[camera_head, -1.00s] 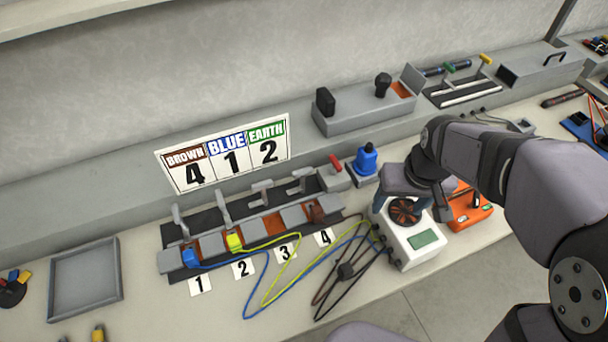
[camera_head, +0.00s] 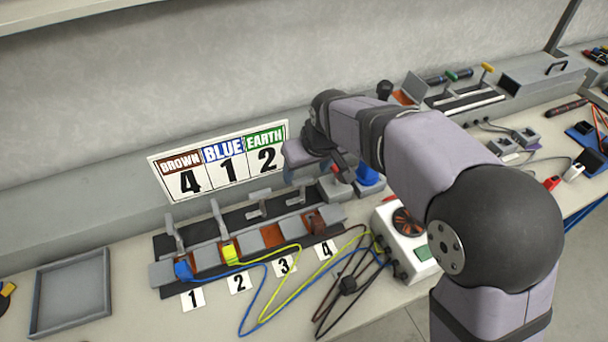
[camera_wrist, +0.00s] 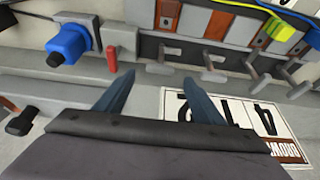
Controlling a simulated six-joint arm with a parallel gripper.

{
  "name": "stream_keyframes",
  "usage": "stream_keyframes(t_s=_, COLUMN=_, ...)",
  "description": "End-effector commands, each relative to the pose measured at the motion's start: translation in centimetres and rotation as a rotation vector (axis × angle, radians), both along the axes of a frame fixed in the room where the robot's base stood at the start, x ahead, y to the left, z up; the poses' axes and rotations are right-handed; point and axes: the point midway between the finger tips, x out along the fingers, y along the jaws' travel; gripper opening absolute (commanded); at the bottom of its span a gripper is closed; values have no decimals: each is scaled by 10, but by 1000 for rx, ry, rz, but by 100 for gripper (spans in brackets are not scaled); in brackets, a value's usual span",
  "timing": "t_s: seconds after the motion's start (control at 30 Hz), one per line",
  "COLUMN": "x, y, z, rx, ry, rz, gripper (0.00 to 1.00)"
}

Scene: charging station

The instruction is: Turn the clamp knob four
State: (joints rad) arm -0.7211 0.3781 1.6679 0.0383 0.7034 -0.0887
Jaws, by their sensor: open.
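Clamp knob four (camera_head: 298,193) is the rightmost small grey T-shaped handle on the terminal strip, behind the number 4 card (camera_head: 325,249). In the wrist view the knob (camera_wrist: 160,64) stands just beyond and between my fingertips, apart from them. My gripper (camera_wrist: 157,95) is open and empty. In the head view its fingers are partly hidden by my arm, above the strip's right end. Knob three (camera_head: 257,209) is a similar low handle, while levers one (camera_head: 175,233) and two (camera_head: 218,217) stand up.
A red handle (camera_wrist: 112,57) and a blue knob (camera_wrist: 70,44) stand close beside knob four. A sign reading brown 4, blue 1, earth 2 (camera_head: 218,160) leans behind the strip. Blue and yellow cables lie in front. An empty grey tray (camera_head: 70,290) is at left.

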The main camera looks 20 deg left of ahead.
Motion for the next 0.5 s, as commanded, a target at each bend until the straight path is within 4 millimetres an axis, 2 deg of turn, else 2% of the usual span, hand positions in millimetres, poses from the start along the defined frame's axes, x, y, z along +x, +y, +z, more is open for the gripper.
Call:
stream_keyframes(t_s=0.3, x=10, y=10, z=-35, rx=-1, ry=3, rz=0, gripper=62)
stream_keyframes(t_s=0.5, x=12, y=12, z=-43, rx=-1, ry=1, rz=0, gripper=62)
